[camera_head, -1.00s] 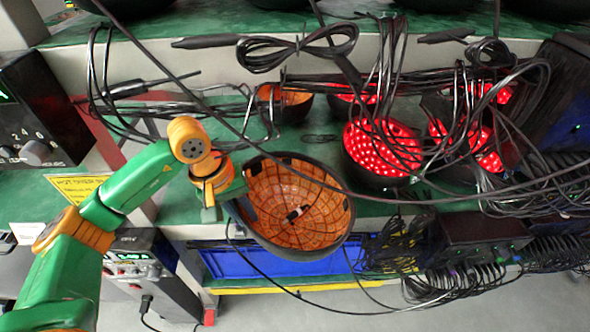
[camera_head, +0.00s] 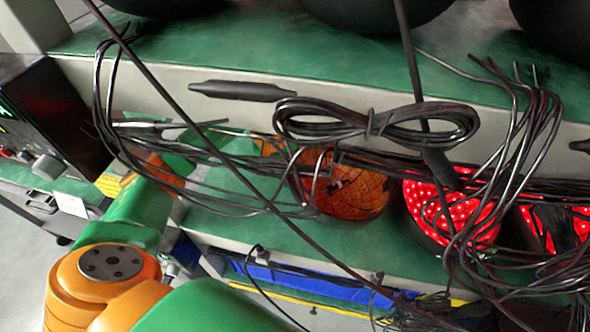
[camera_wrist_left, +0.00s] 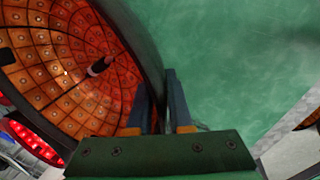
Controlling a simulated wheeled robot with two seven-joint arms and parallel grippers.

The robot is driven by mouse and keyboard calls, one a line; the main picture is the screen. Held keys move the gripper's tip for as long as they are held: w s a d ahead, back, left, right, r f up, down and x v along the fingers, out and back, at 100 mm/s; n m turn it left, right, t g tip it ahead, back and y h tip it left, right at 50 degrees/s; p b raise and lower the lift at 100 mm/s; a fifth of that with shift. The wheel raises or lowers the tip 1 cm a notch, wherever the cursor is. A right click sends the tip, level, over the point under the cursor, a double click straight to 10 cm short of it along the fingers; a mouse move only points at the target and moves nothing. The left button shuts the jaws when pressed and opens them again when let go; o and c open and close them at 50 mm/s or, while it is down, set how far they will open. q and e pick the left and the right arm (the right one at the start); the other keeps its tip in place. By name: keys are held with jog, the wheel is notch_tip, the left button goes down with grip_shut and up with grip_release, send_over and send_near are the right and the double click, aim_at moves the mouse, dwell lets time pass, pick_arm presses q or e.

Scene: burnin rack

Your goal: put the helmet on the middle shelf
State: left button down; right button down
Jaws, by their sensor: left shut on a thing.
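The helmet, a dark bowl with an orange lit lining, shows in the head view (camera_head: 345,188) over the green middle shelf (camera_head: 245,222), partly behind cables. Its orange lining fills the left of the wrist view (camera_wrist_left: 65,65). My left gripper (camera_wrist_left: 157,100) is shut on the helmet's dark rim, with one finger on each side. In the head view, the arm reaches in from the left and cables hide the fingers beside the helmet. I cannot tell whether the helmet touches the shelf. My right gripper is not in view.
Red-lit helmets (camera_head: 450,215) stand to the right on the same shelf. Looped black cables (camera_head: 375,122) hang in front. The upper shelf (camera_head: 330,60) holds dark helmets above. Green surface is clear beside the helmet in the wrist view (camera_wrist_left: 230,60).

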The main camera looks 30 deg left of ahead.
pick_arm(q)
jog(key=shift+s+r, duration=0.1)
jog(key=shift+r, duration=0.15)
jog(key=f+b, duration=0.1)
jog(key=f, duration=0.1)
jog(key=w+f+b, duration=0.1)
jog(key=f, duration=0.1)
jog(key=shift+a, duration=0.15)
jog(key=shift+s+r, duration=0.2)
jog(key=shift+s, duration=0.05)
jog(key=shift+f, duration=0.15)
jog(key=c, duration=0.8)
grip_release()
jog(key=shift+w, duration=0.1)
